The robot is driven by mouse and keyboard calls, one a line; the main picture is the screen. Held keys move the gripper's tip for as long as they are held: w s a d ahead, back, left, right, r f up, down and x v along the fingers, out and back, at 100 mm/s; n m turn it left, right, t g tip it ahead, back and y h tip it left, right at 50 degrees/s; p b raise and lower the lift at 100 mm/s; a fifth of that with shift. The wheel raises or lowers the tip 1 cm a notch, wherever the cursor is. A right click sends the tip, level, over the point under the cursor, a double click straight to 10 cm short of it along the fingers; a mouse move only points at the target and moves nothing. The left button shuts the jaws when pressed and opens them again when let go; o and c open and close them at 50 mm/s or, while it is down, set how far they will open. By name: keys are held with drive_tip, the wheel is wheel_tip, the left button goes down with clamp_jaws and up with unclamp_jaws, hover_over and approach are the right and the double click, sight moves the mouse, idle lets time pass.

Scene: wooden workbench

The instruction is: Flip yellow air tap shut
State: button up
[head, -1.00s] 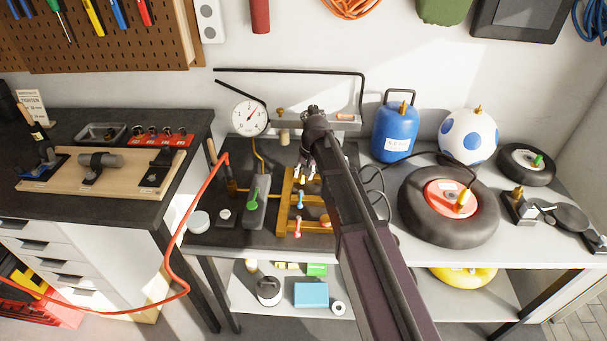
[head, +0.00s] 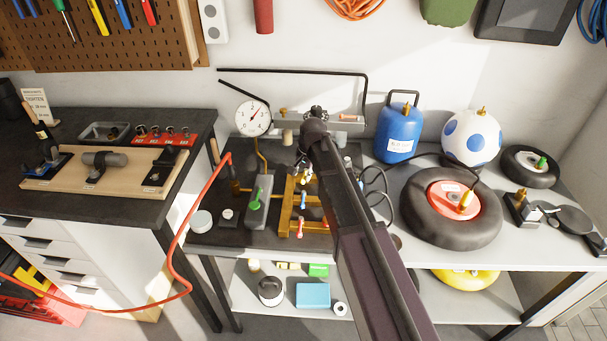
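A brass-yellow manifold (head: 286,207) sits on the dark mat of the bench, with a row of small coloured tap levers on it. A blue lever (head: 303,201) is in the middle and a red-pink lever (head: 299,226) is nearest the front edge. My gripper (head: 305,176) points down over the far end of the manifold. A small yellow piece shows at its fingertips, but I cannot tell if it is the yellow tap's lever or whether the fingers touch it. My arm and gripper cover much of that end. The finger opening is too small to make out.
A green-levered grey block (head: 258,200) stands left of the manifold, and a dial gauge (head: 252,118) behind. A red hose (head: 174,235) hangs at the left. A blue tank (head: 397,140), a spotted ball (head: 470,137) and a wheel (head: 450,210) stand right of my arm.

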sight(302, 180)
drive_tip(key=m, duration=0.1)
drive_tip(key=a+m, duration=0.1)
drive_tip(key=shift+w+m+t, duration=0.2)
drive_tip(key=shift+m+t, duration=0.1)
drive_tip(key=shift+m, duration=0.1)
drive_tip(key=m, duration=0.3)
drive_tip(key=shift+w+a+h, duration=0.35)
drive_tip(key=shift+h, duration=0.05)
wheel_tip(302, 180, up, 14)
drive_tip(key=s+d+f+p, duration=0.1)
drive_tip(key=s+d+p, duration=0.1)
drive_tip(key=p, duration=1.2)
drive_tip(key=s+d+f+n+h+b, duration=0.1)
drive_tip(key=s+d+f+n+b, duration=0.15)
drive_tip(key=s+d+n, duration=1.05)
drive_tip(key=shift+s+d+f+m+g+b, duration=0.25)
drive_tip(key=shift+s+d+f+m+b, duration=0.15)
drive_tip(key=shift+s+d+f+b, duration=1.1)
drive_tip(key=shift+s+d+f+m+g+b, duration=0.2)
drive_tip(key=shift+s+d+f+m+b, duration=0.2)
drive_tip(key=shift+s+d+f+b, duration=1.15)
drive_tip(key=shift+s+d+f+m+g+b, duration=0.25)
drive_tip(key=shift+s+d+f+m+b, duration=0.25)
drive_tip(key=shift+s+f+b, duration=1.1)
drive_tip(key=shift+w+d+f+b, duration=0.1)
drive_tip(key=shift+w+f+b, duration=0.25)
drive_tip(key=shift+w+b, duration=0.25)
drive_tip(key=shift+s+r, duration=0.1)
